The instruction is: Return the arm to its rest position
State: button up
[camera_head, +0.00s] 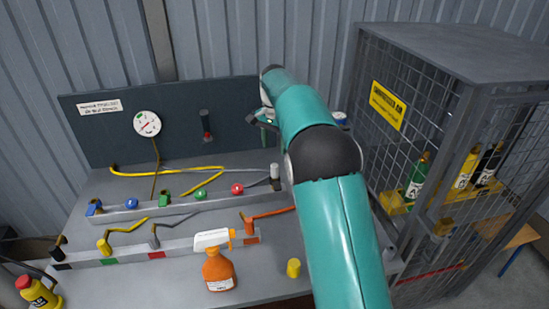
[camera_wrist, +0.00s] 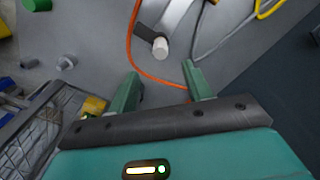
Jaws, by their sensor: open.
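My teal arm reaches from the lower right of the head view up over the workbench (camera_head: 180,285), its far end close to the dark back panel. The arm hides most of my gripper there. In the wrist view my gripper (camera_wrist: 161,78) is open, two green fingers apart with nothing between them. Beyond the fingertips lie an orange hose (camera_wrist: 132,50) and a white cylindrical piece (camera_wrist: 160,47), both apart from the fingers as far as I can tell.
A mesh cage (camera_head: 432,110) with several bottles stands right of my arm. An orange spray bottle (camera_head: 219,270) and a small yellow cylinder (camera_head: 293,268) stand left of the arm. A round gauge (camera_head: 147,123) hangs on the back panel (camera_head: 95,145). A yellow bottle (camera_head: 38,293) is at the lower left.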

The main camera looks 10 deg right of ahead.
jog(key=s+r+n+t, duration=0.1)
jog(key=s+r+n, duration=0.1)
jog(key=s+r, duration=0.65)
jog(key=s+r+n+t, duration=0.2)
jog(key=s+r, duration=0.4)
jog(key=s, duration=0.5)
jog(key=s+f+n+t, duration=0.1)
jog(key=s+f+n, duration=0.1)
jog(key=s, duration=0.9)
jog(key=s+f+n+t, duration=0.1)
jog(key=s+f+n, duration=0.2)
jog(key=s, duration=0.7)
notch_tip(320, 180, down, 2)
jog(key=shift+s+f+t, duration=0.25)
jog(key=shift+s+t, duration=0.05)
jog(key=shift+s, duration=0.05)
